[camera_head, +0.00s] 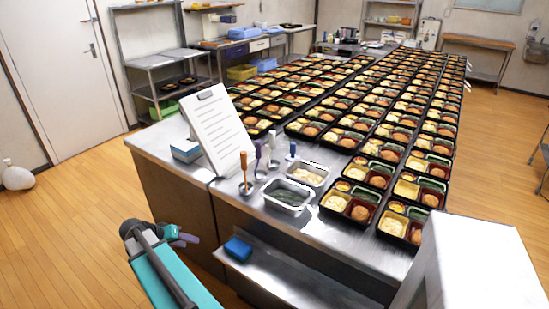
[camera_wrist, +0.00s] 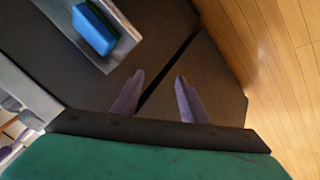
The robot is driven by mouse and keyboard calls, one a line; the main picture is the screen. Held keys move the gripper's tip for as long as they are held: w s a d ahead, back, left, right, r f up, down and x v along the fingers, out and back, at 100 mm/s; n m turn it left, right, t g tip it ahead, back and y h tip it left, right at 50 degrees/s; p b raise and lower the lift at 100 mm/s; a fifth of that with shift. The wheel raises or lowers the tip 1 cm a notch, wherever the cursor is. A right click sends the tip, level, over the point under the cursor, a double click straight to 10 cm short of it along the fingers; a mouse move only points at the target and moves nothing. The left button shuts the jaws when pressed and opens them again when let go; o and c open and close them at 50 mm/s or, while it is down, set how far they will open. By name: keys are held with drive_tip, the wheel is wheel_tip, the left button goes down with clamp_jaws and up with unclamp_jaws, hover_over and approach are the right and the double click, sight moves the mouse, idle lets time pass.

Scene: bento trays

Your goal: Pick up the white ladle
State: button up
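Several ladles stand upright near the front edge of the steel table in the head view. One has an orange handle (camera_head: 244,168), one a dark purple handle (camera_head: 259,153), and one at the right a handle that looks blue (camera_head: 292,149). My gripper (camera_head: 184,238) is left of and in front of the table, apart from the ladles. In the wrist view its two purple-grey fingers (camera_wrist: 159,78) are spread with nothing between them.
A clipboard (camera_head: 215,128) stands left of the ladles. Metal trays with green food (camera_head: 287,207) and pale food (camera_head: 308,186) sit to the right. Rows of bento boxes (camera_head: 361,212) fill the table (camera_head: 232,198). A blue block (camera_head: 238,249) lies on the lower shelf.

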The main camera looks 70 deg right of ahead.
drive_tip(key=s+d+r+m+g+h+p, duration=0.1)
drive_tip(key=s+d+r+m+h, duration=0.15)
drive_tip(key=d+r, duration=0.65)
drive_tip(key=s+d+r+m+g+h+p, duration=0.1)
drive_tip(key=s+d+r+m, duration=0.15)
drive_tip(key=d+r, duration=0.65)
drive_tip(key=m+g, duration=0.2)
drive_tip(key=m, duration=0.4)
approach(271, 132)
drive_tip(key=a, duration=0.2)
drive_tip(key=shift+w+a+r+h+p, duration=0.15)
drive_tip(key=shift+w+h+p, duration=0.2)
drive_tip(key=shift+h+p, duration=0.1)
drive_tip(key=p+x, duration=0.2)
drive_tip(key=x, duration=0.6)
drive_tip(key=shift+s+d, duration=0.15)
drive_tip(key=shift+d, duration=0.05)
drive_tip(key=shift+p, duration=0.3)
